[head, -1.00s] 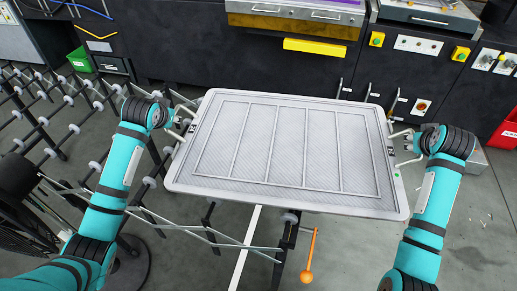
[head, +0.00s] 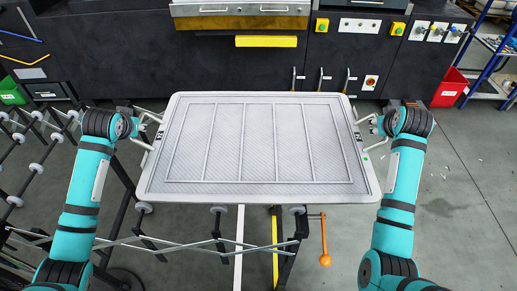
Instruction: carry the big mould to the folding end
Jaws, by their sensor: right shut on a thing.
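The big mould (head: 257,195) is a large, pale grey, flat panel with a raised rim and several long ribs, lying about level in the middle of the head view. My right gripper (head: 366,127) is shut on the handle at the mould's right side. My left gripper (head: 146,128) is at the handle on the mould's left side; its fingers are too small to tell whether they are closed. The mould hides what is directly beneath it. The folding end cannot be made out for certain.
A folding roller conveyor (head: 135,243) with grey wheels runs at the left and below the mould's near edge. An orange-knobbed lever (head: 324,240) hangs there. A dark machine (head: 150,55) stands behind. A red bin (head: 450,88) is at right.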

